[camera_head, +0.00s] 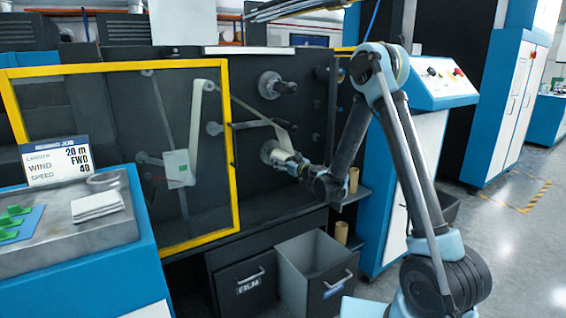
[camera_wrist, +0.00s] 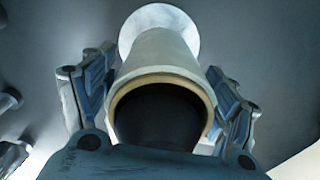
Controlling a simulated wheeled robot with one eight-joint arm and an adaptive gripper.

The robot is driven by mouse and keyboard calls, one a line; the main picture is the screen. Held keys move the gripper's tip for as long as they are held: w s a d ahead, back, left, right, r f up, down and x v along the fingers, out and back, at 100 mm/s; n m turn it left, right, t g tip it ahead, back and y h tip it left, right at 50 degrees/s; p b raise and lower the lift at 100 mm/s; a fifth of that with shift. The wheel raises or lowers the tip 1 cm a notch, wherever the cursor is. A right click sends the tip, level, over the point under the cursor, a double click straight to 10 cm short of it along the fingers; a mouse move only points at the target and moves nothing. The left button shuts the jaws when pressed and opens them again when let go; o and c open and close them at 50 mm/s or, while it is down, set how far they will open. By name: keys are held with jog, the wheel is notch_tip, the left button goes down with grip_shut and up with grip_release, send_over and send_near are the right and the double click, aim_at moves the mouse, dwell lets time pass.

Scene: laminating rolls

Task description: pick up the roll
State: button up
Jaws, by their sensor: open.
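In the wrist view a pale roll (camera_wrist: 165,55) with a tan cardboard core rim points its open end at me. A white round flange (camera_wrist: 158,22) shows behind it. My gripper (camera_wrist: 160,92) is open, with one finger on each side of the roll. I cannot tell whether either finger touches it. In the head view the roll (camera_head: 281,155) is small and partly hidden by my gripper (camera_head: 299,167). It sits at the lower spindle of the dark machine panel, with a pale web running up from it.
A yellow-framed clear guard (camera_head: 233,160) stands left of my gripper. Below are an open grey drawer (camera_head: 312,262) and a shut drawer marked FILM (camera_head: 245,286). Tan cores (camera_head: 341,232) stand at the right. A sign (camera_head: 57,162) reads 20 m, FWD, 40.

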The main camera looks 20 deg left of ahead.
jog(key=shift+w+d, duration=0.1)
jog(key=shift+w, duration=0.2)
jog(key=shift+s+a, duration=0.15)
jog(key=shift+a, duration=0.1)
jog(key=c, duration=1.2)
